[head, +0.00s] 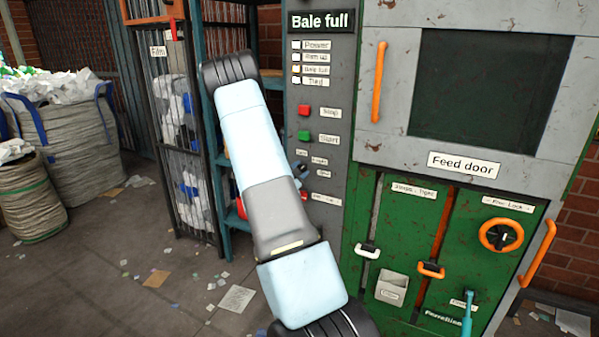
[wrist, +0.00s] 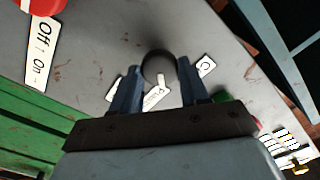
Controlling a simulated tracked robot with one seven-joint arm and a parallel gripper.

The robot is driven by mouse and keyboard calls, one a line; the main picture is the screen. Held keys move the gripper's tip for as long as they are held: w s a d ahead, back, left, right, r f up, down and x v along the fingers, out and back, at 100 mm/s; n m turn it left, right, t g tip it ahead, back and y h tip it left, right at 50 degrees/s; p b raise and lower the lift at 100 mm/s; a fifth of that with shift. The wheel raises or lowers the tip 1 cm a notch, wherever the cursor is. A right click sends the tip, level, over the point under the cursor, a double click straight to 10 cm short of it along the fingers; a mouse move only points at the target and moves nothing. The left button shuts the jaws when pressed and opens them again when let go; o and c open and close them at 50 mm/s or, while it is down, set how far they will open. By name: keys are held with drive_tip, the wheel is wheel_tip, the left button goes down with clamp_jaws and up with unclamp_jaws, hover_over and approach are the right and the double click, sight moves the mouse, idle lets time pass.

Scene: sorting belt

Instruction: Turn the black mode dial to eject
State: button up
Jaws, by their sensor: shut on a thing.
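The round black mode dial (wrist: 158,64) is on the grey panel in the wrist view, with a white pointer mark directed toward the middle of the small white labels (wrist: 155,97) around it. Other labels sit to its right (wrist: 206,66) and left (wrist: 116,89), and their words are not legible. My gripper (wrist: 158,78) has its two blue fingers on either side of the dial, shut on it. In the head view my arm crosses in front of the panel, and I cannot make out the dial clearly there.
The grey control panel (head: 340,120) carries a red stop button (head: 303,110) and green start button (head: 304,136). A red switch (wrist: 40,5) with an Off/On label (wrist: 41,52) is near the dial. The green baler doors (head: 400,225) stand right, bulk bags (head: 68,140) left.

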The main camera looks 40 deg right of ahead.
drive_tip(key=m, duration=0.5)
drive_tip(key=shift+s+f+m, duration=0.1)
drive_tip(key=shift+m, duration=0.2)
drive_tip(key=m, duration=0.4)
drive_tip(key=shift+f, duration=0.15)
drive_tip(key=shift+m, duration=1)
drive_tip(key=shift+s+f, duration=0.1)
drive_tip(key=shift+f, duration=0.05)
drive_tip(key=o, duration=0.8)
drive_tip(key=shift+o, duration=1.2)
drive_tip(key=v, duration=1.3)
drive_tip(key=shift+a, duration=0.4)
